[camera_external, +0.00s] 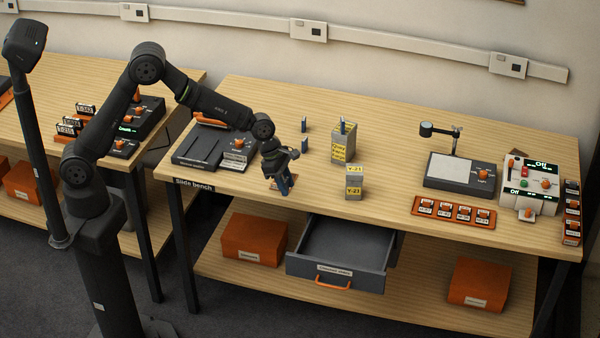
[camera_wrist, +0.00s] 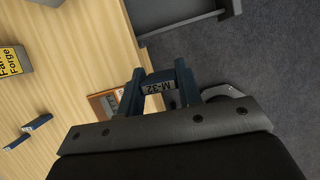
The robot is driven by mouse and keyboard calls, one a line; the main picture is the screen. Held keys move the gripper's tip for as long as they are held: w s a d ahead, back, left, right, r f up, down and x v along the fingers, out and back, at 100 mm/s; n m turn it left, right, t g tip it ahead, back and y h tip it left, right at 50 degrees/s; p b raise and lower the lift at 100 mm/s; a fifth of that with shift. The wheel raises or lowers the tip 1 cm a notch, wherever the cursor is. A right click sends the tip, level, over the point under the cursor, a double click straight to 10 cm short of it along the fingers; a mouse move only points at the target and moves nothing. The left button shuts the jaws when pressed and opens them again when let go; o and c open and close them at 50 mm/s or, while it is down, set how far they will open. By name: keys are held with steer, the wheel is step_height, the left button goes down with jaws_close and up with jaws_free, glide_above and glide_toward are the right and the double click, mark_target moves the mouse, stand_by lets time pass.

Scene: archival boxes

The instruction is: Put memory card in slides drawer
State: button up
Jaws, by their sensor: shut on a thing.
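My gripper (camera_external: 285,183) is over the front part of the bench, left of the open drawer. In the wrist view its two dark blue fingers (camera_wrist: 160,80) are shut on a small dark card with a label that seems to read M-32 (camera_wrist: 159,86), which I take for the memory card. In the outside view the card is too small to make out. The slides drawer (camera_external: 336,271) is pulled out under the bench top, with an orange handle, and looks empty. Part of the drawer (camera_wrist: 185,26) shows at the top of the wrist view.
Two small blue pieces (camera_external: 304,146) stand left of a grey box with a yellow label (camera_external: 344,143). A shorter grey block labelled Y-23 (camera_external: 354,184) stands above the drawer. Orange boxes (camera_external: 254,240) (camera_external: 478,284) sit on the lower shelf on both sides of the drawer.

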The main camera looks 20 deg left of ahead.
steer(key=s+d+f, duration=0.7)
steer(key=s+d, duration=0.5)
steer(key=s, duration=0.1)
glide_above(335, 252)
steer(key=a, duration=0.2)
steer(key=shift+n, duration=0.3)
steer(key=f, duration=0.7)
steer(key=shift+d+f, duration=0.1)
steer(key=shift+d, duration=0.1)
steer(key=shift+f, duration=2)
steer(key=shift+f, duration=0.1)
steer(key=o, duration=0.5)
steer(key=shift+f, duration=0.1)
steer(key=o, duration=0.5)
steer(key=shift+c, duration=0.2)
